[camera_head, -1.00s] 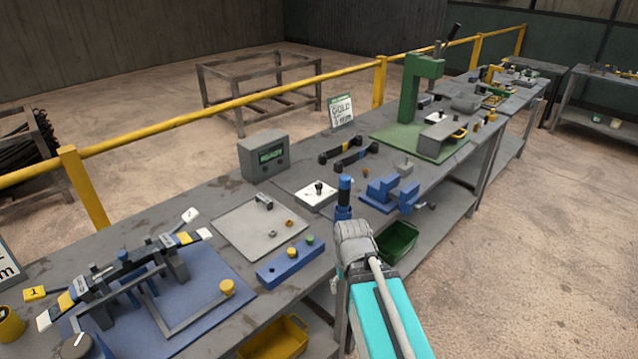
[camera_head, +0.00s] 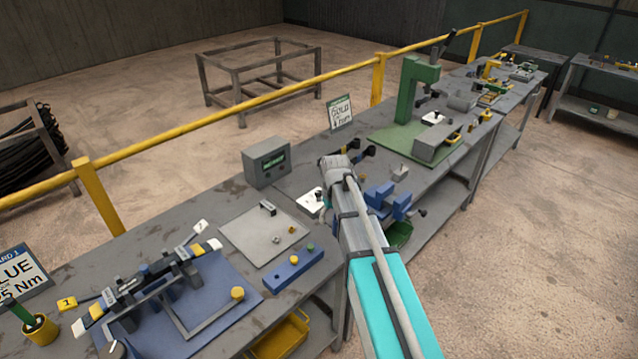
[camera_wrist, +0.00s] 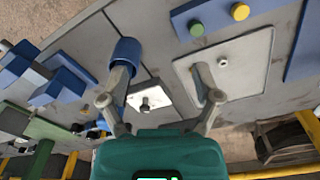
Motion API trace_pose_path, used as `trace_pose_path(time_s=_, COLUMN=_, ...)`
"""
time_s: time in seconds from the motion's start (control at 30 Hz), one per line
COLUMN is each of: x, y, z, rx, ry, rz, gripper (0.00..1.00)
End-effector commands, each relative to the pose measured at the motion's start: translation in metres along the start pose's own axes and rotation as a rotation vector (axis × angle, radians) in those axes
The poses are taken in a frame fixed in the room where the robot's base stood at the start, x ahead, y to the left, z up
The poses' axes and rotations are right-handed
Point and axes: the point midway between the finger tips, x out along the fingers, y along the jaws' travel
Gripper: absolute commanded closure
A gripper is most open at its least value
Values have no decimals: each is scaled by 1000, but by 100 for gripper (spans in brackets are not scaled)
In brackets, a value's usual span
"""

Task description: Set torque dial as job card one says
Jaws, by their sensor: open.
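Job card one (camera_head: 22,275) stands at the left edge of the head view, partly cut off; "BLUE" and a number ending in "5 Nm" are partly legible. A white box with a dark knob (camera_head: 312,201), possibly the torque dial, sits beside my arm and is partly covered by it. The white box also shows in the wrist view (camera_wrist: 150,100), between and behind my fingers. My gripper (camera_wrist: 160,76) is open with nothing between its fingertips. A blue cylinder (camera_wrist: 124,52) shows behind the left finger; contact cannot be told. My wrist hides the gripper in the head view.
A grey display box (camera_head: 265,162) stands behind a pale plate (camera_head: 245,235). A blue button block (camera_head: 293,270) lies at the bench front. A green press (camera_head: 412,95) and a blue vise (camera_head: 385,200) stand to the right.

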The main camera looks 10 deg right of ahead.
Motion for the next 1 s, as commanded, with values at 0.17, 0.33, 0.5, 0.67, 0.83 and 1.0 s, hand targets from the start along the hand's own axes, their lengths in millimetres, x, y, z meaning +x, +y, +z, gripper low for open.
trace_pose_path(time_s=0.17, x=-11, y=11, z=-50, rx=-59, ry=-1, rz=0, gripper=18)
trace_pose_path(time_s=0.33, x=-9, y=21, z=-92, rx=-121, ry=-8, rz=-2, gripper=18)
trace_pose_path(time_s=0.5, x=-7, y=33, z=-147, rx=-200, ry=-16, rz=-6, gripper=18)
trace_pose_path(time_s=0.67, x=-4, y=47, z=-206, rx=-289, ry=-25, rz=-10, gripper=18)
trace_pose_path(time_s=0.83, x=-2, y=57, z=-251, rx=-364, ry=-33, rz=-14, gripper=18)
trace_pose_path(time_s=1.0, x=-2, y=60, z=-268, rx=-399, ry=-37, rz=-17, gripper=18)
